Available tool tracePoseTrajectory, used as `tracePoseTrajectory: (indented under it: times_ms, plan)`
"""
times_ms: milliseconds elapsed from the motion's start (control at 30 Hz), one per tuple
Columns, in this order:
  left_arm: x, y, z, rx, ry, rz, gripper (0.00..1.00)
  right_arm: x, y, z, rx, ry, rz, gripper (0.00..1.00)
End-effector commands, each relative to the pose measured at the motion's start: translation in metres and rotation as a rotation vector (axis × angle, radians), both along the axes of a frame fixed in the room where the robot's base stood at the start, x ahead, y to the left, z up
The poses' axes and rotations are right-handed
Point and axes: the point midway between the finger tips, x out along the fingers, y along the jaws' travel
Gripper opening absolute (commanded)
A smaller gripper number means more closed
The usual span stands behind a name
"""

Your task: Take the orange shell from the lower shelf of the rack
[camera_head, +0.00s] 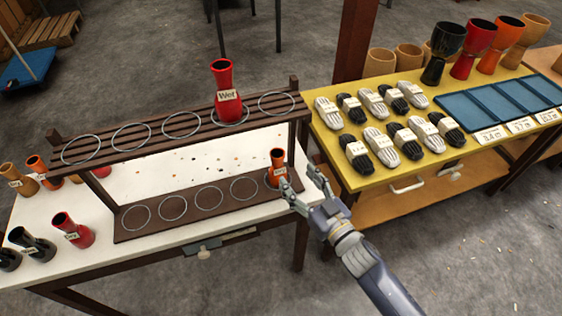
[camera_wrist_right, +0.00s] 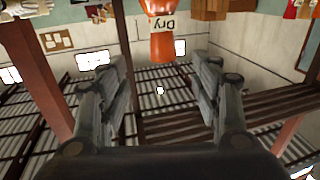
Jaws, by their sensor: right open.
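The orange shell (camera_head: 277,160) stands upright in the right end of the rack's lower shelf (camera_head: 190,222). In the right wrist view the orange shell (camera_wrist_right: 163,45) shows upside down at the top middle, its label reading "Dry", beyond and between the fingers. My right gripper (camera_head: 299,178) is open and empty, just right of the shell. One finger overlaps the shell's lower part in the head view; I cannot tell if they touch. The right gripper's two fingers (camera_wrist_right: 160,66) stand apart in the wrist view. My left gripper is not in view.
A red shell (camera_head: 224,98) labelled "Wet" stands in the upper shelf (camera_head: 160,128); the other rings look empty. Several shells, including a red one (camera_head: 73,232), stand on the white table's left. A yellow table (camera_head: 390,178) with gloves and drums is to the right.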

Motion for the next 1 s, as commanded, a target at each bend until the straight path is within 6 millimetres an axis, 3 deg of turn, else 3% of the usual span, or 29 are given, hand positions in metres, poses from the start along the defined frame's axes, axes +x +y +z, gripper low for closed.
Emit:
tracePoseTrajectory:
  times_ms: [300,467,700,1000]
  plan:
    - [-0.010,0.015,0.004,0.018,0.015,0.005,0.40,0.040,0.023,0.002,0.001,0.000,-0.001,0.59]
    - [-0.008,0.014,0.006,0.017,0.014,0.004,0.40,0.048,0.028,0.003,0.001,0.001,-0.001,0.59]
    - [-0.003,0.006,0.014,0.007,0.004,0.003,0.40,0.076,0.047,0.008,0.000,0.002,-0.002,0.59]
    - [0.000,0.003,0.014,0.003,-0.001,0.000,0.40,0.088,0.054,0.007,0.000,0.002,-0.001,0.59]
